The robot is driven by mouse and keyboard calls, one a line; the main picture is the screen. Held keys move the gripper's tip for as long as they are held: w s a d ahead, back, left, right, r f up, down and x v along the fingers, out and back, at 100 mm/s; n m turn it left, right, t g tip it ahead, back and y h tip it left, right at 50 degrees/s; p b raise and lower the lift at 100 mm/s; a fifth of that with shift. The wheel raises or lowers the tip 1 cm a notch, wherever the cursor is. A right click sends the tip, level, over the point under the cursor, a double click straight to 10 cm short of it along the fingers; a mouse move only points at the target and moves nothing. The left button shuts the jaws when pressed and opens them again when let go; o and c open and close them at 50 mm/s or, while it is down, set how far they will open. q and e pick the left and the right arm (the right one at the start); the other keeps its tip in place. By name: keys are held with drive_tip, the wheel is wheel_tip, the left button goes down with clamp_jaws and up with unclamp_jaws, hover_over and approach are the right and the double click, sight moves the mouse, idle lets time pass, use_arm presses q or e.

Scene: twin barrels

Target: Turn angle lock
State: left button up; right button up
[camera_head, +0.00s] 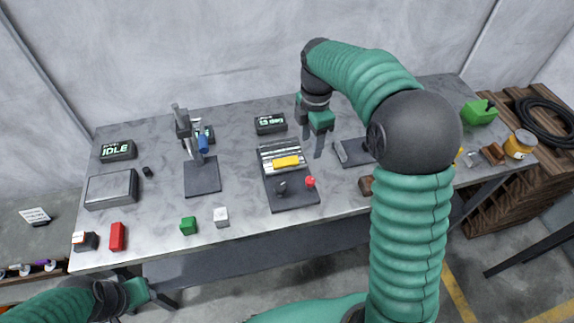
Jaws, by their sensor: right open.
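A fixture with a dark base (292,199) stands at the middle of the table. It carries a ribbed silver part (275,156), a yellow block (286,162), a small black knob (282,187) and a red ball knob (310,181). I cannot tell which part is the angle lock. My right gripper (312,143) is open and empty, pointing down just right of the silver part and behind the red knob, apart from both. My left gripper (167,295) is low at the front left, off the table's front edge. Its opening is unclear.
A stand with a blue cylinder (202,144) is left of the fixture. Displays (118,150) (270,124) sit at the back. Green (188,226), white (221,217) and red (117,237) blocks lie at the front. My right arm hides part of the table's right side.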

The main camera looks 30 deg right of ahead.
wheel_tip(320, 180, down, 4)
drive_tip(key=s+d+r, duration=0.1)
drive_tip(key=s+d, duration=0.1)
hover_over(312, 178)
wheel_tip(312, 178, down, 8)
drive_tip(key=shift+a, duration=0.1)
drive_tip(key=f, duration=0.2)
drive_tip(key=a+f, duration=0.1)
drive_tip(key=f, duration=0.1)
drive_tip(key=shift+a+f, duration=0.1)
drive_tip(key=shift+a, duration=0.1)
drive_tip(key=shift+s+f, duration=0.15)
drive_tip(key=shift+f, duration=0.15)
drive_tip(key=shift+d+f, duration=0.3)
drive_tip(key=shift+d, duration=0.2)
drive_tip(key=shift+d+f, duration=0.15)
drive_tip(key=shift+d, duration=0.15)
drive_tip(key=shift+c, duration=0.8)
drive_tip(key=shift+a+r, duration=0.2)
drive_tip(key=shift+a, duration=0.2)
drive_tip(key=c, duration=0.7)
use_arm(q)
drive_tip(key=shift+s+d+r, duration=0.45)
drive_tip(key=shift+s+d, duration=0.05)
drive_tip(key=shift+d, duration=0.2)
use_arm(e)
clamp_jaws()
